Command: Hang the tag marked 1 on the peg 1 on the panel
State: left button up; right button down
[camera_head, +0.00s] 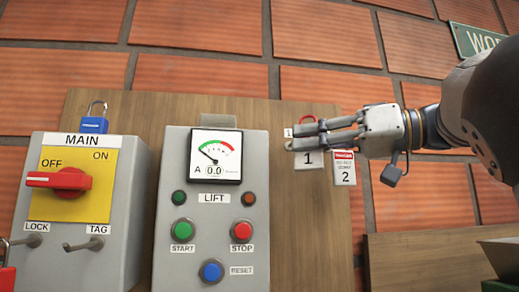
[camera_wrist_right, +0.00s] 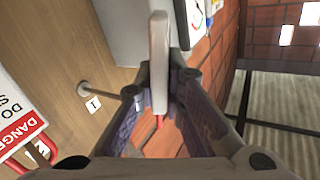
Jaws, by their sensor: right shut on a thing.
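My right gripper (camera_head: 325,134) is in front of the wooden panel (camera_head: 245,112), shut on the white tag marked 1 (camera_head: 308,160). In the wrist view the tag shows edge-on (camera_wrist_right: 159,60) between the fingers (camera_wrist_right: 160,85), with a bit of its red loop (camera_wrist_right: 159,122) below. Peg 1 (camera_wrist_right: 110,91) sticks out of the panel beside the fingers, next to a small label 1 (camera_wrist_right: 93,104); its tip is hidden by the near finger. Whether the loop is around the peg I cannot tell. My left gripper is not in view.
A tag marked 2 (camera_head: 344,170) hangs close to the right. The grey LIFT box (camera_head: 211,215) and the MAIN switch box (camera_head: 120,190) stand out from the panel at the left.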

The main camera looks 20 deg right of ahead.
jog(key=shift+w+d+f, duration=0.2)
jog(key=shift+w+d, duration=0.05)
jog(key=shift+w, duration=0.65)
jog(key=shift+w+d+f, duration=0.2)
jog(key=shift+w+f, duration=0.05)
jog(key=shift+w, duration=0.7)
jog(key=shift+w+d+f, duration=0.2)
jog(key=shift+w+d, duration=0.05)
jog(key=shift+w, duration=0.65)
jog(key=c, duration=1.6)
grip_release()
jog(key=v, duration=1.2)
